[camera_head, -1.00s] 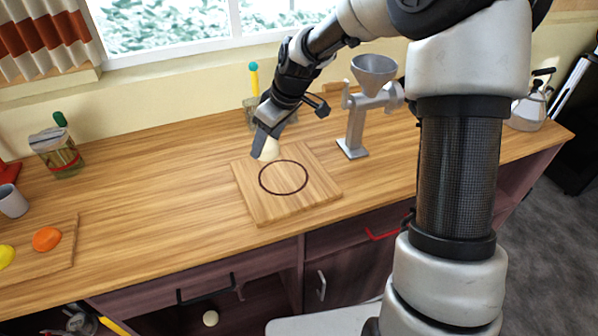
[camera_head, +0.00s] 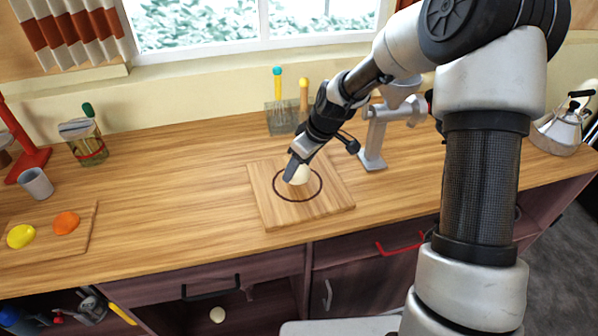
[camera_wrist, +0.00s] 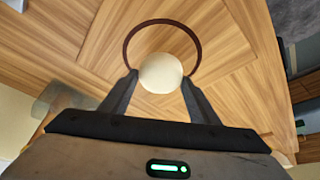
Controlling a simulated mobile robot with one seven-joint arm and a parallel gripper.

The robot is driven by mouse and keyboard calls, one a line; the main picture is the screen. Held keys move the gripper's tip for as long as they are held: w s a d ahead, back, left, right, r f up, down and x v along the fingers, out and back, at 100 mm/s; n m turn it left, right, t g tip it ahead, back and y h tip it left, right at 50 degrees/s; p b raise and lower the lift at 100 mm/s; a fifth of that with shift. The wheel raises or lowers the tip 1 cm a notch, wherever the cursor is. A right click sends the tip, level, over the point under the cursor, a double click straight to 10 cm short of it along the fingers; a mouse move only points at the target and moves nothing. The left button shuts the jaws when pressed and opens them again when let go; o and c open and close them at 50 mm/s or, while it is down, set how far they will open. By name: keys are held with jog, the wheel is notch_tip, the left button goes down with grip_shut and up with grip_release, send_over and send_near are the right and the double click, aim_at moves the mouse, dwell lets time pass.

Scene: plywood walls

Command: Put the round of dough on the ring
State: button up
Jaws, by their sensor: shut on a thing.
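The round of dough (camera_head: 299,175) is a pale cream ball. My gripper (camera_head: 294,172) is shut on it, over the far part of the dark ring (camera_head: 320,193). The ring is a thin dark circle marked on a square wooden board (camera_head: 275,215). In the wrist view the dough (camera_wrist: 160,73) sits between the two black fingers of my gripper (camera_wrist: 160,85) and overlaps the lower part of the ring (camera_wrist: 128,42). I cannot tell whether the dough touches the board.
A grey grinder (camera_head: 375,135) stands right of the board and a utensil holder (camera_head: 281,118) behind it. At the left are a smaller board (camera_head: 45,253) with yellow and orange lumps, a grey cup (camera_head: 36,183) and a jar (camera_head: 84,145). The counter between the boards is clear.

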jog(key=shift+f, duration=1.15)
jog(key=shift+f, duration=0.25)
jog(key=o, duration=1.1)
jog(key=shift+r, duration=0.1)
jog(key=shift+r, duration=0.25)
jog(key=shift+d+r, duration=0.2)
jog(key=shift+r, duration=0.15)
jog(key=v, duration=1.1)
jog(key=shift+s, duration=0.2)
